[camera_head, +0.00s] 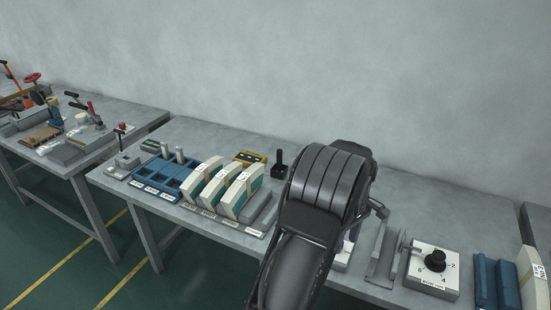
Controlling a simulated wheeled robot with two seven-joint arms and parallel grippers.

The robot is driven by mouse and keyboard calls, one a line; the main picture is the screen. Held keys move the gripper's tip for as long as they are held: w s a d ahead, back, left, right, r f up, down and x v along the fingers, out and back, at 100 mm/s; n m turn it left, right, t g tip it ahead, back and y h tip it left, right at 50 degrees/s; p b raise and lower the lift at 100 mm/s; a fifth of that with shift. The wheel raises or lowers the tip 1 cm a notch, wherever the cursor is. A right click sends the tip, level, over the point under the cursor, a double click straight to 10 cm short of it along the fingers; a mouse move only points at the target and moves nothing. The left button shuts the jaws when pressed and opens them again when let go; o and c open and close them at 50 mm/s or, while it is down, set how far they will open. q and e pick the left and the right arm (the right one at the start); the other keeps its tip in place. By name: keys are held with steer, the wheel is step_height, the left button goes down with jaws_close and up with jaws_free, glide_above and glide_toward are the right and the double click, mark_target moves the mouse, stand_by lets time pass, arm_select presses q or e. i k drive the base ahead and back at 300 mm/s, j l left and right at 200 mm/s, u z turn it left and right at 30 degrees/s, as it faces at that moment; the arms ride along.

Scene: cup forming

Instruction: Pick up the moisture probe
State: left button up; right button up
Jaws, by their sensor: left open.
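My left arm's thick dark links fill the middle of the head view and cover part of the table. Part of my left gripper (378,210) shows at the right edge of the arm, above the table; it is open, but its fingertips are mostly hidden. No object is clearly identifiable as the moisture probe. A small black upright handle (280,164) stands at the back of the table, just left of the arm. A pale block (343,258) with something purplish above it is partly hidden behind the arm. My right gripper is not in view.
The grey table (240,139) holds a blue compartment tray (166,176), several cream-and-green curved pieces (239,190), a grey bracket (382,258), a white dial box (434,268) and blue blocks (496,283) at right. A second table (80,169) with tools stands at left. The wall is behind.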

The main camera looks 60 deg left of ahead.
mark_target(279, 153)
steer(key=i+j, duration=0.1)
steer(key=j, duration=0.4)
steer(key=i+j, duration=0.1)
steer(key=j, duration=0.4)
steer(key=i+j, duration=0.1)
steer(key=j, duration=0.95)
steer(key=i+j, duration=0.15)
steer(key=j, duration=0.35)
